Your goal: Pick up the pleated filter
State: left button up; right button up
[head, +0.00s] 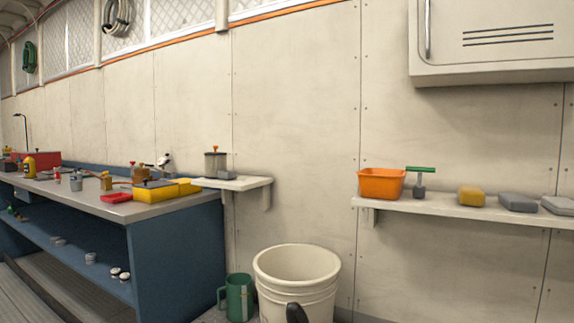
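A grey-brown cylinder (210,165) with an orange top stands upright on a small wall shelf (250,183) beside the workbench's right end. It looks like the pleated filter, but it is too small in the picture to make out the pleats for certain. A small grey block (227,174) sits just in front of its right side.
The workbench (130,208) at left holds a yellow tray (185,188), bottles and tools. A white bucket (297,268) and green jug (238,297) stand below. A right shelf (440,207) carries an orange bin (381,184) and sponges. A dark curved piece (296,313) shows before the bucket.

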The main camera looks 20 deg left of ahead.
aim_at(215, 161)
jog(key=u, duration=1)
jog(key=i+j+z, duration=0.1)
jog(key=z, duration=1.15)
jog(key=i+j+z, duration=0.1)
jog(key=j+z, duration=0.35)
jog(key=j, duration=0.25)
jog(key=j+z, duration=0.45)
jog(key=j, duration=0.25)
jog(key=k+j+z, duration=0.2)
jog(key=j+z, duration=0.25)
jog(key=j, duration=0.25)
